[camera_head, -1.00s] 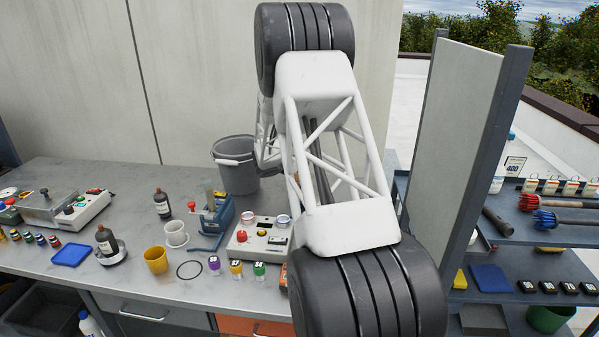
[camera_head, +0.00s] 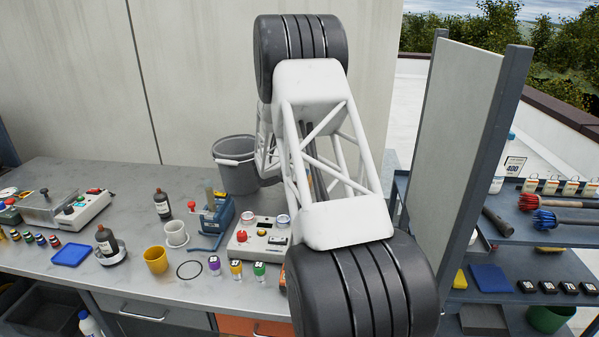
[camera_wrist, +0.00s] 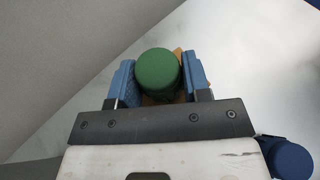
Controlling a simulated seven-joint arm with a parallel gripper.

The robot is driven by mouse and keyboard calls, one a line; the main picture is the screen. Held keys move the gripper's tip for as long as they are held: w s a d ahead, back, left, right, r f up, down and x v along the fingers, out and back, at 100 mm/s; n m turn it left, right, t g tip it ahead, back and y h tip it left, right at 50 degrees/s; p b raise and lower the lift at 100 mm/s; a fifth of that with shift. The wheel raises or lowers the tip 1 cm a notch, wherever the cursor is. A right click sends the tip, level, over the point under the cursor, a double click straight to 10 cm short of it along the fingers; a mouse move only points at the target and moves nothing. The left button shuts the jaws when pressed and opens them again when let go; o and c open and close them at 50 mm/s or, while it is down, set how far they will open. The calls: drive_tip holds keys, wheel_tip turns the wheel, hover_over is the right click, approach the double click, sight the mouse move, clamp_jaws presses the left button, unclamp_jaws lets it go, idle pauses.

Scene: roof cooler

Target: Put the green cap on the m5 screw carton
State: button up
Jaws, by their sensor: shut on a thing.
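The green cap (camera_wrist: 157,69), round and smooth-topped, sits between the two blue fingers of my gripper (camera_wrist: 161,84) in the wrist view. The fingers are shut on it from both sides. Part of an orange-brown thing (camera_wrist: 180,55) shows behind and below the cap; I cannot tell whether it is the m5 screw carton or whether the cap touches it. In the head view my arm hides the gripper and the cap. A sliver of an orange thing (camera_head: 283,278) shows at the bench front beside my arm, mostly hidden.
Jars with purple (camera_head: 214,265), yellow (camera_head: 236,269) and green lids (camera_head: 259,271) line the front edge, before a beige device (camera_head: 258,241). A grey bucket (camera_head: 238,165) stands behind. A tall panel (camera_head: 462,140) rises at right. A dark blue thing (camera_wrist: 290,160) shows at the wrist view's lower right.

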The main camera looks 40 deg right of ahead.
drive_tip(key=o, duration=0.9)
drive_tip(key=shift+r, duration=0.1)
drive_tip(key=shift+a+r, duration=0.25)
drive_tip(key=shift+a, duration=0.2)
drive_tip(key=v, duration=1.1)
